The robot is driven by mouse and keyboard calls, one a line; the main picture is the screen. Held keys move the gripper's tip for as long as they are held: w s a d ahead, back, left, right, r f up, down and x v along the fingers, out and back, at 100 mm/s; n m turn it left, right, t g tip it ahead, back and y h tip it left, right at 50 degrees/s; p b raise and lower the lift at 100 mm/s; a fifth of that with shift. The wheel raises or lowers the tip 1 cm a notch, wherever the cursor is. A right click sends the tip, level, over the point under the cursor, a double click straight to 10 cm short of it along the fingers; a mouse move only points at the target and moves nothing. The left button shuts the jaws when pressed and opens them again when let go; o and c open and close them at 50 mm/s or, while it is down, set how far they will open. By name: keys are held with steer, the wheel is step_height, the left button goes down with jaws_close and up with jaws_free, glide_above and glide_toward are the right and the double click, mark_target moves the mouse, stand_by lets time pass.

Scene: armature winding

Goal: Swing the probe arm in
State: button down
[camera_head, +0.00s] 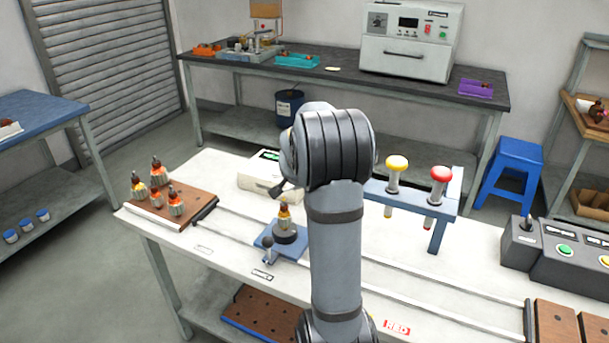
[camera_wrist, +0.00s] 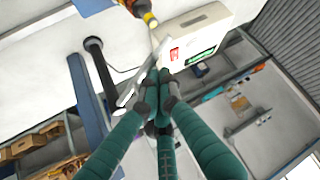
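The probe arm is most likely the slender grey bar (camera_wrist: 134,88) at the top of a black post (camera_wrist: 98,65) in the wrist view. The bar slants towards the armature (camera_wrist: 136,7). My gripper (camera_wrist: 162,82) has its fingers together beside the bar's far end; I cannot tell whether they touch it. In the head view the armature (camera_head: 284,217) stands upright on a blue fixture (camera_head: 268,240). My arm hides the black post there. The white tester (camera_head: 255,180) is behind the fixture; its green display (camera_wrist: 201,52) and red switch show in the wrist view.
A blue rack (camera_head: 452,207) holds a yellow-topped probe (camera_head: 396,165) and a red-topped probe (camera_head: 440,175) to the right. A brown board (camera_head: 195,205) with several armatures lies at left. A control box (camera_head: 535,258) stands at the right. The white table front is mostly clear.

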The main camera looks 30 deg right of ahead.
steer(key=shift+s+a, duration=0.25)
steer(key=shift+s, duration=0.1)
steer(key=shift+s+b, duration=0.55)
steer(key=shift+s, duration=0.05)
steer(key=shift+s+f, duration=0.1)
steer(key=s+r+p, duration=0.4)
steer(key=s+r, duration=0.2)
steer(key=r, duration=0.1)
steer(key=shift+s+a+r, duration=0.2)
steer(key=shift+s+r, duration=0.1)
